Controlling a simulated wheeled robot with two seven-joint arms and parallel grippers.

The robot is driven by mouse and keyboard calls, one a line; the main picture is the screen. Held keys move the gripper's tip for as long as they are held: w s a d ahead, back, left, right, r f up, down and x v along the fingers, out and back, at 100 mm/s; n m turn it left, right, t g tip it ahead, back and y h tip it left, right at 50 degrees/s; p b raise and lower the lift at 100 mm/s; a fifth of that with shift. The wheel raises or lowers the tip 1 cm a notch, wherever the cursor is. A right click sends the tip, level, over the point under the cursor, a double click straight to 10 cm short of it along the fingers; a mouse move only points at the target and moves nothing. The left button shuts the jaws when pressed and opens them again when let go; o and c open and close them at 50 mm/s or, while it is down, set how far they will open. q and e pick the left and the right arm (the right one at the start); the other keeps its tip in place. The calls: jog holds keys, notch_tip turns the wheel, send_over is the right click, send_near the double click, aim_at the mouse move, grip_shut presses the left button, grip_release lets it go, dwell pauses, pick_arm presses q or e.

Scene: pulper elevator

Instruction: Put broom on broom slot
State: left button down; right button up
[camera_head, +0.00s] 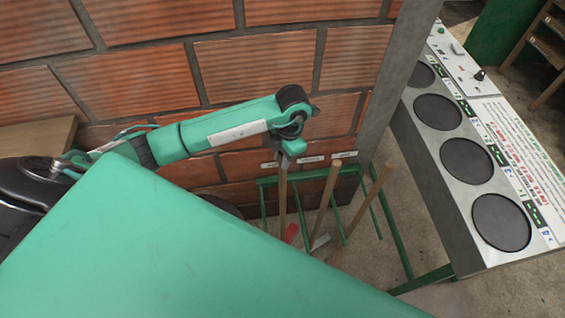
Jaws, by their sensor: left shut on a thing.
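My left gripper (285,160) points down in front of the brick wall and is shut on the top of a wooden handle (282,198), which looks like the broom's. The handle stands nearly upright at the left side of the green metal rack (308,177) that has the slots. My arm and gripper cover the handle's top, and its lower end is hidden behind my green body in front. Whether it sits in a slot I cannot tell. My right gripper is not in view.
Two more wooden handles, a middle one (326,200) and a right one (371,203), lean at the rack. A red piece (291,233) shows low between the handles. White labels (311,159) are on the brick wall (220,75). A metal panel with round black discs (467,161) stands at right.

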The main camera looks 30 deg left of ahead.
pick_arm(q)
notch_tip(320, 180, down, 4)
jog(key=shift+f+p, duration=0.15)
jog(key=shift+p, duration=0.35)
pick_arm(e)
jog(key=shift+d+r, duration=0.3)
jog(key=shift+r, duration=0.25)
pick_arm(q)
jog(key=shift+f, duration=0.2)
jog(key=c, duration=1.2)
grip_release()
jog(key=shift+r, duration=0.1)
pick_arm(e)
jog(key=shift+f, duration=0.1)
